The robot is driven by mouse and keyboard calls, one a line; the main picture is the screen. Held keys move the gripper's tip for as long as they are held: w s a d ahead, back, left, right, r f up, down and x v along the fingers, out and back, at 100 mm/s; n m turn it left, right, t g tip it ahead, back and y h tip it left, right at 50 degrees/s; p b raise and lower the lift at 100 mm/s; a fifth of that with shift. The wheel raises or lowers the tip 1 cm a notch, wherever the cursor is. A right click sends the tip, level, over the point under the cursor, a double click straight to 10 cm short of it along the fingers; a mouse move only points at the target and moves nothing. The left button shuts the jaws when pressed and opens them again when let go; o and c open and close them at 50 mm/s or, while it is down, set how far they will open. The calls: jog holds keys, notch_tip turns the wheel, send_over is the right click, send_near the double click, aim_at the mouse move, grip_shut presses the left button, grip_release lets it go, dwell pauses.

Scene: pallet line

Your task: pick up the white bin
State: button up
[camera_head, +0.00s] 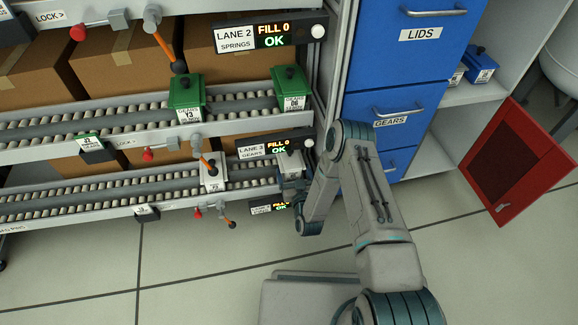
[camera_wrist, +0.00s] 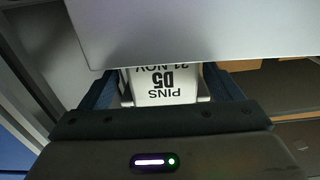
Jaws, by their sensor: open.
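A white bin (camera_wrist: 165,86) labelled PINS, D5, shows upside down in the wrist view, between the two dark fingers of my gripper (camera_wrist: 162,90). The fingers are open, one on each side of it; whether they touch it I cannot tell. In the head view this white bin (camera_head: 290,163) sits at the right end of the lower roller lane, with my gripper (camera_head: 291,186) at its front. Another white bin (camera_head: 213,174) stands farther left on the same lane. A grey panel hides part of the near bin in the wrist view.
The grey panel (camera_wrist: 190,30) is close above my fingers. Two green bins (camera_head: 186,94) stand on the upper lane (camera_head: 120,122). The LANE 3 sign (camera_head: 270,149) hangs just above the gripper. Front floor is clear.

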aim_at(290, 163)
jog(key=b+x, duration=0.2)
jog(key=x, duration=0.1)
jog(key=shift+w+a+f, duration=0.2)
jog(key=shift+a, duration=0.05)
jog(key=shift+w+a+r, duration=0.1)
jog(key=shift+w, duration=0.3)
jog(key=c, duration=1.5)
jog(key=shift+r, duration=0.15)
jog(key=shift+c, duration=0.3)
